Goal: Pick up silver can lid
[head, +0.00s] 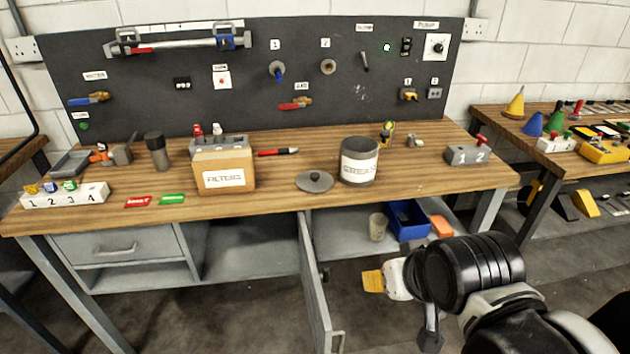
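The silver can lid (315,181) is a round grey disc with a small dark knob on top. It lies flat on the wooden workbench (270,204), just left of the grey can (359,172) labelled GREASE. The can stands upright, and its top looks open. My gripper (374,282) is at the lower right, in front of the bench and below its top. It is well apart from the lid. A yellow-orange pad shows at its left end. The rest is partly hidden by my black arm joint, so its opening is unclear.
A box labelled FILTERS (223,173) and a red pen (278,152) are left of the lid. A grey block with a red knob (467,152) stands right. A cabinet door (314,285) hangs open below the lid. A blue bin (407,218) sits beneath the bench.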

